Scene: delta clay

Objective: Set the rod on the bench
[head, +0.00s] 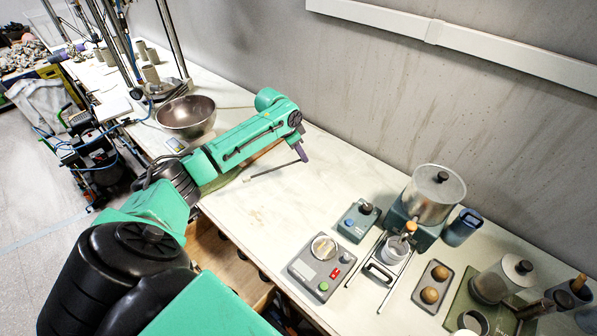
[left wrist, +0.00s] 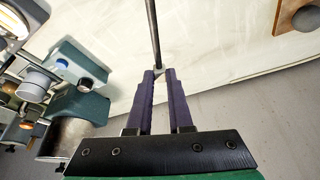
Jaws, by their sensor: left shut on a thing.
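The rod (head: 272,171) is thin, straight and dark grey. In the head view it extends left from my left gripper (head: 302,153), over the middle of the pale bench (head: 232,207). In the left wrist view the rod (left wrist: 153,32) runs upward from between the purple fingertips of my left gripper (left wrist: 159,73), which are shut on its end. The rod looks close to the bench top, but I cannot tell whether it touches. My right gripper is not in view.
A metal bowl (head: 186,116) stands left of my arm. To the right are a grey box with buttons (head: 321,268), a blue box with a knob (head: 358,220), a steel pot (head: 433,196) and a tray of brown balls (head: 432,287). The bench around the rod is bare.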

